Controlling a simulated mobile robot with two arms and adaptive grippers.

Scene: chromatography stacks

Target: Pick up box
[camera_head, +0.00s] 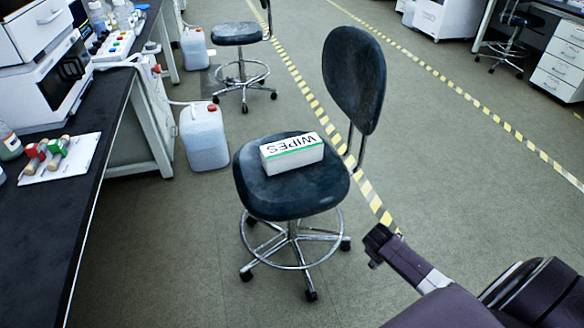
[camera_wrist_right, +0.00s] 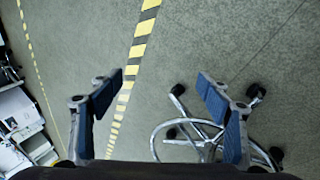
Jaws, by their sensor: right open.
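A white box marked "WIPES" with a green stripe (camera_head: 292,153) lies on the dark seat (camera_head: 290,195) of a lab chair. My right gripper (camera_head: 381,243) is at the lower right of the head view, to the right of the chair and apart from the box. In the right wrist view, the right gripper (camera_wrist_right: 162,95) has its two blue-padded fingers wide apart with nothing between them. The box is not in the right wrist view. The chair's chrome base (camera_wrist_right: 190,127) shows there behind the right finger. My left gripper is not in view.
The chair's backrest (camera_head: 354,78) rises to the right of the box. A black bench (camera_head: 45,215) runs along the left. A jug with a red cap (camera_head: 203,137) and a second stool (camera_head: 237,33) stand behind. Open floor (camera_head: 460,170) lies to the right.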

